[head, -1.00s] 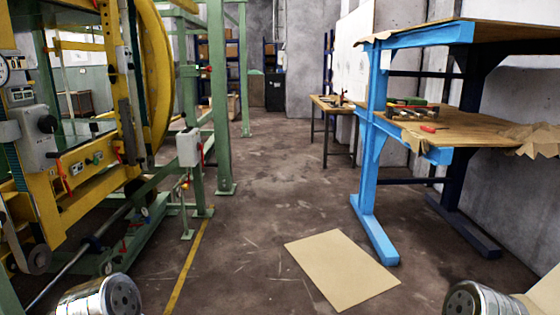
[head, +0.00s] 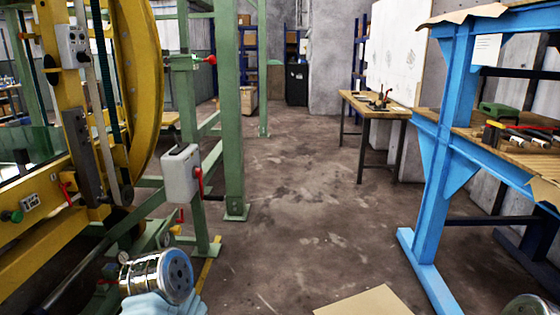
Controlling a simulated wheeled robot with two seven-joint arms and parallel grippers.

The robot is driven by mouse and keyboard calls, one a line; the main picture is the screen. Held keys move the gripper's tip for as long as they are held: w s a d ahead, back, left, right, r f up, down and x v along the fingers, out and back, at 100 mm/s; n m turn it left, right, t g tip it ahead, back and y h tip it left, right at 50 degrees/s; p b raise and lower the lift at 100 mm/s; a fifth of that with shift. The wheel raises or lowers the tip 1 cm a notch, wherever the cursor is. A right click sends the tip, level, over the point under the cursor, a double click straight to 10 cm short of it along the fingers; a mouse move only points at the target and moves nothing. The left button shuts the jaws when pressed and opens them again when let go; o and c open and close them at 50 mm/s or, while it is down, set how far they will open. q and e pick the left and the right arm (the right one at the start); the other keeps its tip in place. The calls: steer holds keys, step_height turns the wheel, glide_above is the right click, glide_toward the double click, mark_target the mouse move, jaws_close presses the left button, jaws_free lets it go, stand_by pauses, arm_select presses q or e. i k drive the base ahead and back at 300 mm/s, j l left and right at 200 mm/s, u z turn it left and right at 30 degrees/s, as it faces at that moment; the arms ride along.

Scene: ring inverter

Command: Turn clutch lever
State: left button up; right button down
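The yellow and green ring machine (head: 150,90) fills the left side of the head view. A grey box (head: 181,175) on its green frame has a red lever (head: 198,183) on its right side. Another red handle (head: 210,59) sits higher on a green post, and a small red lever (head: 66,192) is on the yellow beam at far left. I cannot tell which of these is the clutch lever. Neither gripper is in view.
A blue workbench (head: 440,150) with tools on it stands at right. A wooden table (head: 372,108) stands behind it. A cardboard sheet (head: 365,303) lies on the floor at the bottom. The concrete floor (head: 290,215) between machine and bench is clear.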

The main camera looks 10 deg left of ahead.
mark_target(172, 128)
steer(key=i+u, duration=0.1)
steer(key=i, duration=0.65)
steer(key=i+l, duration=0.15)
steer(key=i, duration=0.6)
steer(key=i+l+u, duration=0.15)
steer(key=i, duration=0.6)
